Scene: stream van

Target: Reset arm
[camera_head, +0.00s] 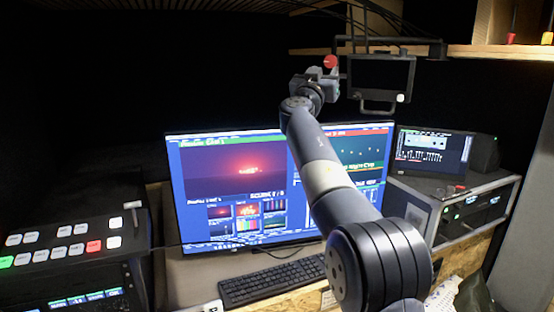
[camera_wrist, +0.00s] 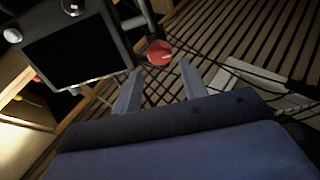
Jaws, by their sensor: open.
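My arm reaches up and forward from the lower right of the head view, in front of the large monitor. My gripper (camera_wrist: 158,88) shows in the wrist view with its two grey fingers apart and nothing between them. In the head view the gripper is small and partly hidden by my wrist, beside a red knob (camera_head: 330,62). The red knob also shows in the wrist view (camera_wrist: 160,52), just beyond the fingertips. I cannot tell whether the fingers touch it. A dark hanging screen (camera_head: 381,78) is right of the gripper.
A large lit monitor (camera_head: 232,180) stands behind my arm, with a keyboard (camera_head: 272,283) below it. A button panel (camera_head: 65,243) is at the left. A smaller screen (camera_head: 433,151) sits on a rack unit (camera_head: 455,205) at the right. A wooden shelf (camera_head: 490,51) runs along the upper right.

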